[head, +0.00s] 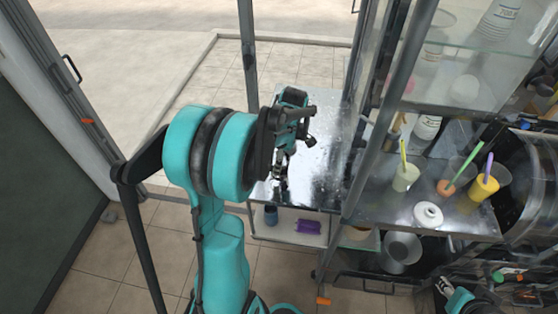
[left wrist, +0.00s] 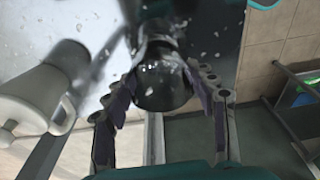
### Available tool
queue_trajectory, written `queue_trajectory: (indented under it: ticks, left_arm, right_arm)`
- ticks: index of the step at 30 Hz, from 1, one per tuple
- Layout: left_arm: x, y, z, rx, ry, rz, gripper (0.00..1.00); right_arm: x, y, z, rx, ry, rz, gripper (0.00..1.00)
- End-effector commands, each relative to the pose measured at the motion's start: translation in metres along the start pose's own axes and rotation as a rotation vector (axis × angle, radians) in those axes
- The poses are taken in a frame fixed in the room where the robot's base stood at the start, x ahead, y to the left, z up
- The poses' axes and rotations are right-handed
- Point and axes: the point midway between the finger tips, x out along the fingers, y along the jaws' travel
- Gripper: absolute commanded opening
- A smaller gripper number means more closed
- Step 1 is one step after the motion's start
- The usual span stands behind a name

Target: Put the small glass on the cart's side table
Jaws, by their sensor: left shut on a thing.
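My left gripper (head: 281,174) is over the front part of the cart's metal side table (head: 318,150) in the head view. In the left wrist view, the left gripper (left wrist: 165,85) has its fingers on both sides of the small clear glass (left wrist: 163,82) and is shut on it. The glass is at the table's edge in that view; I cannot tell whether its base touches the surface. In the head view the glass is too small and dark to make out clearly. Part of my right arm shows at the bottom right, and its right gripper (head: 444,288) is barely visible.
A pale jug (left wrist: 40,95) is left of the glass in the wrist view. A lower shelf (head: 290,232) holds a purple item (head: 308,227) and a dark blue item (head: 271,215). Cups with straws, including a yellow one (head: 483,187), stand on the counter beyond a cart post.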

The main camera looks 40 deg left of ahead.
Motion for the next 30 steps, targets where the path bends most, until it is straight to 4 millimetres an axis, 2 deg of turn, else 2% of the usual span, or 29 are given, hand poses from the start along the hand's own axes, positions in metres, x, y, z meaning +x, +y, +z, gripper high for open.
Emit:
queue_trajectory:
  ticks: [2, 3, 5, 17, 20, 30]
  left_arm:
    - [0.004, 0.000, 0.001, 0.000, 0.000, 0.000, 0.26]
    - [0.003, 0.000, 0.001, 0.000, 0.000, 0.000, 0.62]
    - [0.003, 0.000, 0.001, 0.000, 0.000, 0.000, 0.78]
    - [-0.003, 0.000, 0.000, 0.000, 0.000, 0.000, 0.78]
    - [-0.018, 0.000, 0.000, 0.000, 0.000, 0.000, 0.78]
    - [-0.091, 0.000, 0.000, 0.001, 0.000, 0.000, 0.78]
  right_arm:
    - [0.003, 0.000, 0.002, 0.000, 0.000, 0.000, 0.40]
    - [0.002, 0.000, 0.002, 0.000, 0.000, 0.000, 0.40]
    - [0.002, 0.000, 0.001, 0.000, 0.000, 0.000, 0.40]
    - [-0.002, 0.000, -0.002, 0.000, 0.000, 0.000, 0.40]
    - [-0.005, 0.000, -0.004, 0.000, 0.000, 0.000, 0.40]
    - [-0.021, 0.000, -0.015, 0.000, 0.000, 0.000, 0.40]
